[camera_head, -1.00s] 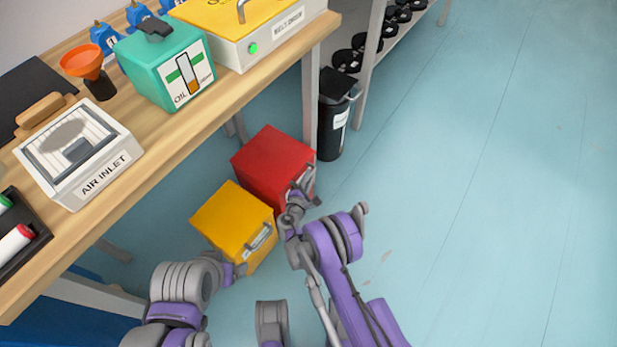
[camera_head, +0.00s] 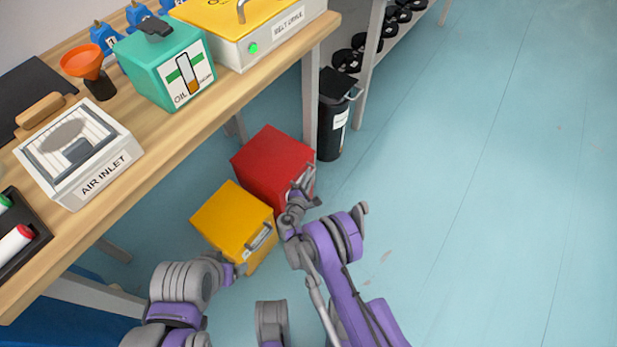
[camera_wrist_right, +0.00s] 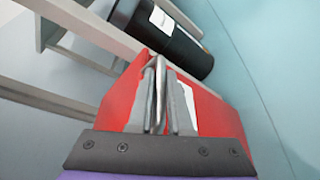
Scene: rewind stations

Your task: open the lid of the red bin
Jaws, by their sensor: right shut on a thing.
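The red bin (camera_head: 268,163) stands on the floor by the bench leg, and its lid is down. It also shows in the right wrist view (camera_wrist_right: 212,115), with a white label and a metal handle (camera_wrist_right: 158,88) on its front. My right gripper (camera_wrist_right: 160,97) is shut on that handle; in the head view the right gripper (camera_head: 303,184) is at the bin's right front side. My left arm comes in at the lower left, and its gripper (camera_head: 238,272) is low beside the yellow bin; its fingers are too hidden to judge.
The yellow bin (camera_head: 232,218) stands in front of the red bin, close to it. A black canister (camera_head: 331,130) stands behind it by the bench leg. The wooden bench (camera_head: 160,140) overhangs on the left. The floor (camera_head: 480,200) at the right is clear.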

